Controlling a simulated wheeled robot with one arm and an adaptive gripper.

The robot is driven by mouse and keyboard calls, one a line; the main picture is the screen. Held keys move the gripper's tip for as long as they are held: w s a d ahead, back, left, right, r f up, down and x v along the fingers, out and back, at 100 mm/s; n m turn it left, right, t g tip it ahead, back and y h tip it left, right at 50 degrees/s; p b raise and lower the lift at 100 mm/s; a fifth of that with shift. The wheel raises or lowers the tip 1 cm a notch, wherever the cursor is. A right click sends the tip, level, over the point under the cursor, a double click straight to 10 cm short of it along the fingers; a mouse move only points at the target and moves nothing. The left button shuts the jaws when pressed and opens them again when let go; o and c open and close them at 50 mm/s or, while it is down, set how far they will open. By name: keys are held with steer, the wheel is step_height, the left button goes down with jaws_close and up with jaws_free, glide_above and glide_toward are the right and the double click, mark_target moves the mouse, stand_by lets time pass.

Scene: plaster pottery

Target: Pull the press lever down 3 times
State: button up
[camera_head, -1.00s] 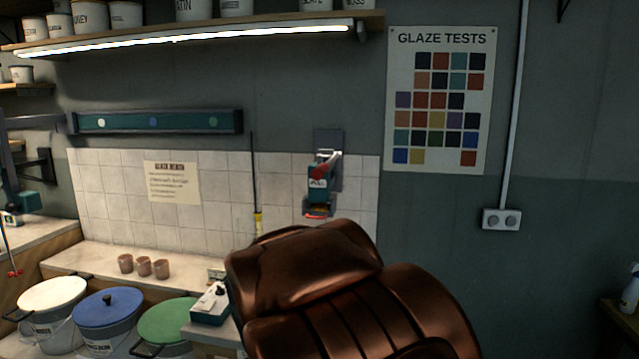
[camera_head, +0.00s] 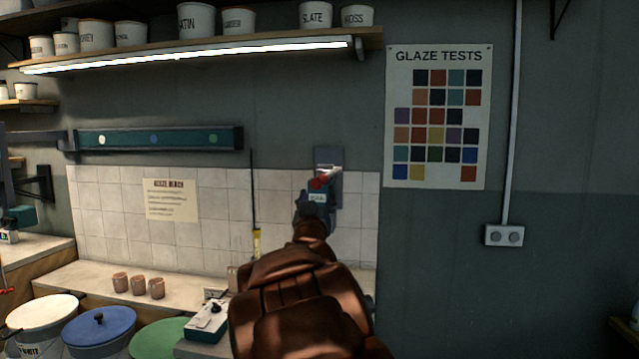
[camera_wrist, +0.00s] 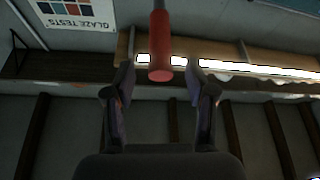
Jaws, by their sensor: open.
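The wall-mounted press (camera_head: 329,157) is on the tiled wall right of the middle in the head view, with a grey plate, a teal body and a red part. In the wrist view the red cylindrical lever grip (camera_wrist: 160,48) comes down from the top edge on a grey rod. Its blunt end lies in the gap between the fingers of my gripper (camera_wrist: 161,80). The fingers are open, one on each side, with a visible gap to the grip. In the head view my brown arm reaches up to the press and covers its lower part.
A lit shelf with labelled pots (camera_head: 197,22) runs above. A yellow-ended rod (camera_head: 256,240) stands left of the press. Pinkish cups (camera_head: 138,285), lidded buckets (camera_head: 99,331) and a white-topped box (camera_head: 209,318) are at lower left.

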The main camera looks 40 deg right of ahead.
steer(key=shift+p+x, duration=0.9)
steer(key=shift+x, duration=2.65)
jaws_close()
